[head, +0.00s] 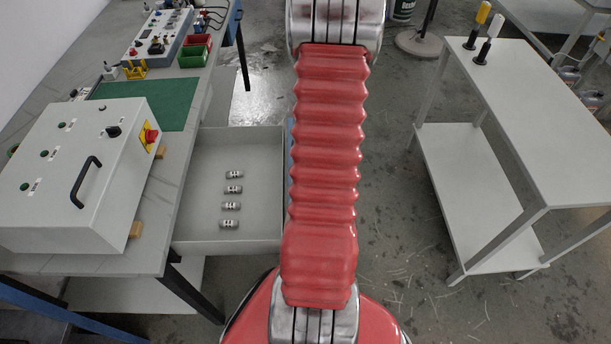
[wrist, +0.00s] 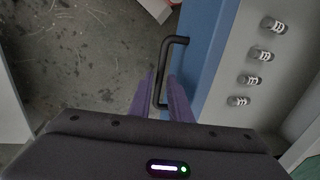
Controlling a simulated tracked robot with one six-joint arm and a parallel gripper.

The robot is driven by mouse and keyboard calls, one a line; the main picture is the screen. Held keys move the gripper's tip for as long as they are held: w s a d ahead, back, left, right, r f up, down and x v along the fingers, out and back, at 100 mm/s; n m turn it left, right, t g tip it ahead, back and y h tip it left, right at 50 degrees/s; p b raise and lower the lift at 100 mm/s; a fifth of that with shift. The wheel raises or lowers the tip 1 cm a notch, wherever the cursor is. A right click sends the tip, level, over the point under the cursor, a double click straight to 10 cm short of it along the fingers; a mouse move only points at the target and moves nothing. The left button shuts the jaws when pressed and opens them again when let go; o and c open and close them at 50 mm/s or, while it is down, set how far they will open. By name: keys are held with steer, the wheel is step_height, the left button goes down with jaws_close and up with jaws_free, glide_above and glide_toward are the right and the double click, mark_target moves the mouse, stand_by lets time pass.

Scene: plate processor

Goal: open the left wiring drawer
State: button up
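The left wiring drawer (head: 262,165) stands pulled out from under the workbench, a light grey tray with several small metal cylinders in it. Its blue front (wrist: 205,50) and black bar handle (wrist: 162,75) show in the wrist view. My gripper (wrist: 164,90) is at the handle, with its purple fingers on either side of the bar. One finger is on the outer side, close to the bar; the other is between the bar and the blue front. A gap shows beside the bar, so the fingers look open. In the head view my red arm hides the gripper and handle.
A white control box (head: 75,180) with a black handle sits on the workbench, with a green mat (head: 150,104) and red and green bins (head: 193,52) behind. A light two-level table (head: 540,130) stands at right. Bare floor (head: 400,260) lies between.

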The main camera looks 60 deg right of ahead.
steer(key=shift+o, duration=1.2)
step_height(320, 180, up, 14)
steer(key=s+d, duration=0.1)
steer(key=s, duration=0.1)
steer(key=shift+d+f, duration=0.25)
